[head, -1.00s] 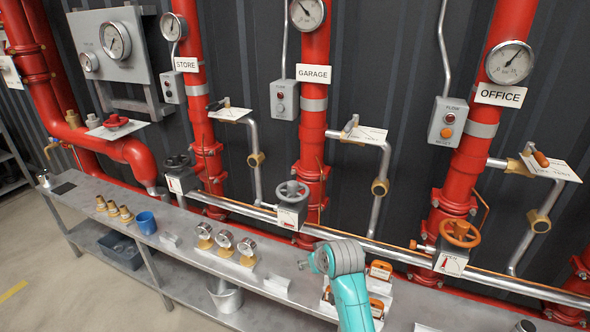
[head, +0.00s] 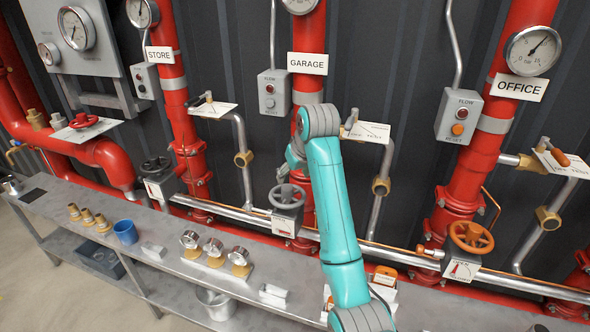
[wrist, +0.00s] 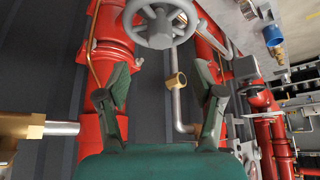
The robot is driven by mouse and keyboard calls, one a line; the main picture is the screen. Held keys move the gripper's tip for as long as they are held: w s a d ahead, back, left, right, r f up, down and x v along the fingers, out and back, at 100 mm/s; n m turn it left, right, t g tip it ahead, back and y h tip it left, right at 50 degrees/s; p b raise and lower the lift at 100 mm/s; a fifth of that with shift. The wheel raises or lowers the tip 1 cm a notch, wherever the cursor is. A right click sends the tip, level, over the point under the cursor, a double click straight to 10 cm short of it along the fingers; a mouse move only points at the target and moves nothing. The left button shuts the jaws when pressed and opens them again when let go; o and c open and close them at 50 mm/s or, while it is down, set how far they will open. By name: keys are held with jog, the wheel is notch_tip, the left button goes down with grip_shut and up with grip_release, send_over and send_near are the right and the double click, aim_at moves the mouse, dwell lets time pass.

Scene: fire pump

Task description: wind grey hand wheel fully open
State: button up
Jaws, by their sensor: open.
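The grey hand wheel (head: 287,196) sits on its valve on the pipe under the GARAGE sign in the head view. A small gauge plate (head: 284,227) with a pointer is on the valve's front. In the wrist view the spoked wheel (wrist: 160,24) is at the top middle, beyond my fingertips. My gripper (head: 294,158) is just above the wheel in the head view, mostly hidden by my arm. In the wrist view my gripper (wrist: 163,78) is open and empty, with its fingers spread, apart from the wheel.
A black hand wheel (head: 156,164) is to the left and an orange hand wheel (head: 471,237) to the right. Red risers and a silver test pipe (head: 385,160) stand close behind. The bench (head: 180,268) below holds gauges, brass fittings and a blue cup (head: 125,232).

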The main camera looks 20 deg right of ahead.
aim_at(288, 187)
jog(key=x, duration=0.8)
jog(key=shift+f, duration=0.25)
